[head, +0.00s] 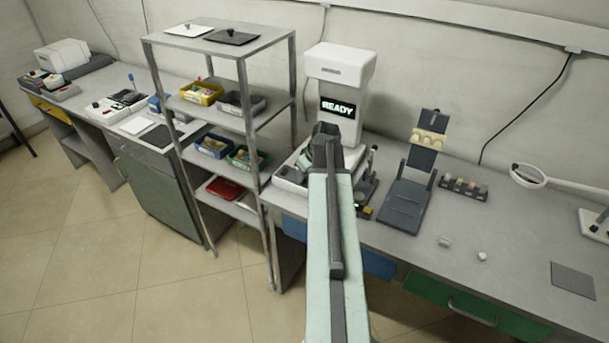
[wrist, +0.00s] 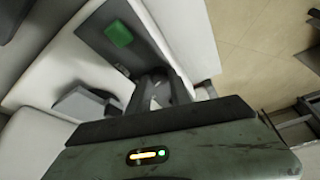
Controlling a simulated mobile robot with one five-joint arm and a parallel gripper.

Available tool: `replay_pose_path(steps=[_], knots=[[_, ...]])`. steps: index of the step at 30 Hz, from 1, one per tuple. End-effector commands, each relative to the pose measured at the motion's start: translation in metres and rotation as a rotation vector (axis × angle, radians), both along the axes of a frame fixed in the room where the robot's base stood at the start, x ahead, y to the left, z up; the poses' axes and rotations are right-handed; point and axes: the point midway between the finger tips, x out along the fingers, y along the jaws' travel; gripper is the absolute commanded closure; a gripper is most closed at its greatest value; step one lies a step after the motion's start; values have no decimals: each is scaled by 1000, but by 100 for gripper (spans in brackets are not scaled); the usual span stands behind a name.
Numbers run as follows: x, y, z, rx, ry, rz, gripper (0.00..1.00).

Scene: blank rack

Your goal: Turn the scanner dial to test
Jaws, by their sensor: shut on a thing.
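The white scanner (head: 341,62) stands against the wall in the head view, with a dark display (head: 337,107) lit with the word READY. My gripper (head: 325,135) is at the front of the scanner, below the display, and my arm covers part of its base. In the wrist view my gripper (wrist: 160,90) is close against the scanner's white body (wrist: 45,60), beside a dark panel (wrist: 105,48) with a green button (wrist: 119,33). The jaws are shut on the scanner dial, which they mostly hide. The dial's marks cannot be read.
A metal shelf rack (head: 243,100) with several bins stands close on the left. A dark stand (head: 405,200) and a small grey rack (head: 463,190) are on the bench to the right. The bench front right holds a few small white pieces and a grey mat (head: 573,279).

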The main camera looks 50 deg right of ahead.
Motion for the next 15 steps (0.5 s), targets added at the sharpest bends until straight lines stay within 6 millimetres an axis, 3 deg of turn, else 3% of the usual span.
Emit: replay_pose_path(steps=[15], knots=[[1, 6, 0, -2, 2, -484, 100]])
